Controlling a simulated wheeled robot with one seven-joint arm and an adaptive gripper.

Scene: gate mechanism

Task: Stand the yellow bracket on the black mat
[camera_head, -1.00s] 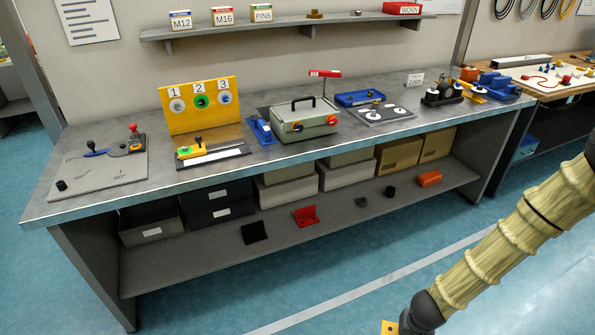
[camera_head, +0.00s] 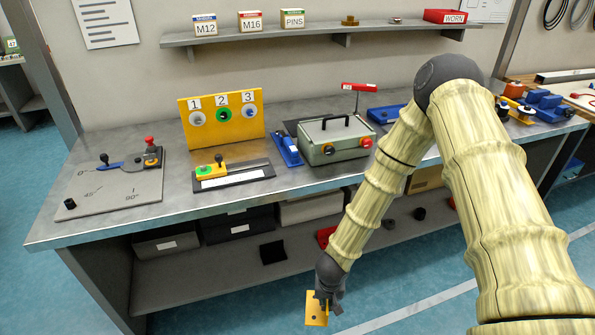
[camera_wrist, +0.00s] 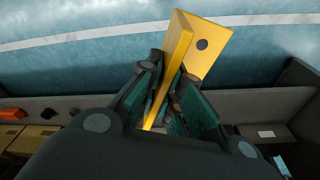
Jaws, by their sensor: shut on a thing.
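My gripper (camera_head: 325,290) is shut on the yellow bracket (camera_head: 316,311), in front of the bench's lower shelf at the bottom of the head view. In the wrist view, my gripper (camera_wrist: 168,100) pinches one flange of the bracket (camera_wrist: 208,45) between its fingers. The other flange, with a dark round hole, sticks out to the side. The black mat (camera_head: 273,252) lies flat on the lower shelf in the head view, a little left of and behind my gripper. It is bare and apart from the bracket.
A red bracket (camera_head: 326,236) sits on the lower shelf (camera_head: 200,283) right of the mat, partly behind my arm. Grey boxes (camera_head: 237,223) stand at the shelf's back. The bench top (camera_head: 290,182) overhangs the shelf. The shelf left of the mat is clear.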

